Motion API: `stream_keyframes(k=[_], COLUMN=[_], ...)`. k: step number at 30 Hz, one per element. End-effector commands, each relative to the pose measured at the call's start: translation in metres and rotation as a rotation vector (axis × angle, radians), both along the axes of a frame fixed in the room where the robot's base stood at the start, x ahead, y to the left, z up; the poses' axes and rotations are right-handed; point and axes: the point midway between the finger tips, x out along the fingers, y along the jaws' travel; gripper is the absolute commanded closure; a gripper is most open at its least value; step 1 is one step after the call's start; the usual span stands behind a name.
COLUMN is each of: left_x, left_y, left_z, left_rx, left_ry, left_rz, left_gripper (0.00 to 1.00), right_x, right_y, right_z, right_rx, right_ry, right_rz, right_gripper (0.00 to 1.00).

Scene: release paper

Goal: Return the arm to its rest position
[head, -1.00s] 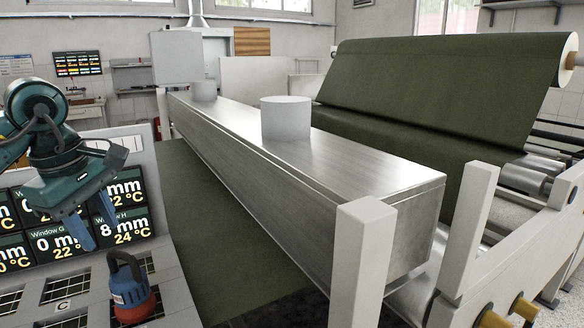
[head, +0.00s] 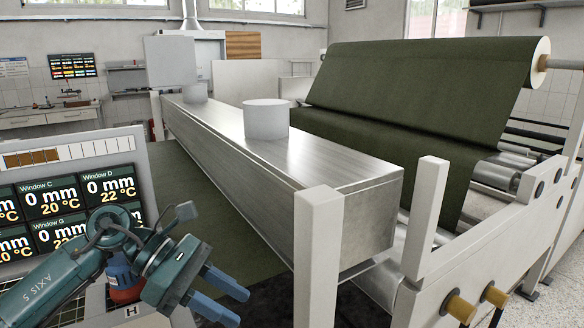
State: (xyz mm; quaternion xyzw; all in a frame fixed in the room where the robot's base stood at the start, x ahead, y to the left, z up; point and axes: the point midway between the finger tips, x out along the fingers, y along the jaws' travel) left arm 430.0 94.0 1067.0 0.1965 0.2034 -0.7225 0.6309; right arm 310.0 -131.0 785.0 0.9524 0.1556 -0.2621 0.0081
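My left arm, teal and marked "AXIS 5", comes in from the lower left. Its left gripper (head: 238,307) has two blue fingers, apart with nothing between them. They point to the lower right, in front of the dark floor beside the machine. A red and blue object (head: 122,282) stands on the slotted panel, partly hidden behind my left arm's wrist. I cannot tell whether the wrist touches it. My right gripper is not in view.
A console with window readings (head: 108,188) stands at left, above a slotted panel marked "H". A long metal beam (head: 345,215) lies to the right over green sheet. A white post (head: 318,255) stands right of my gripper. A big green roll (head: 420,85) is behind.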

Motion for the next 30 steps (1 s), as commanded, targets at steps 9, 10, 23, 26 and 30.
stream_keyframes(k=[9,10,23,26,30], left_x=[-0.014,-0.010,-0.036,-0.072,-0.111], left_y=[-0.062,-0.059,0.032,0.042,0.048], left_z=[0.019,0.016,-0.182,-0.226,-0.261], left_rx=[-0.834,-0.902,1.547,1.356,1.197], left_ry=[0.922,1.023,-2.314,-2.097,-1.903], left_rz=[0.379,0.428,-1.239,-1.175,-1.112], left_gripper=[0.63,0.63,0.63,0.63,0.63], right_x=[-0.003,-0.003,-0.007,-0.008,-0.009], right_y=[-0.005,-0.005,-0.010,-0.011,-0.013], right_z=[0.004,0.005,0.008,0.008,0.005], right_rx=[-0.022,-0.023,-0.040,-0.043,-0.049], right_ry=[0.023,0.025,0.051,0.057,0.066], right_rz=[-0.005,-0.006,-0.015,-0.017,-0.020], right_gripper=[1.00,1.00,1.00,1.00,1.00])
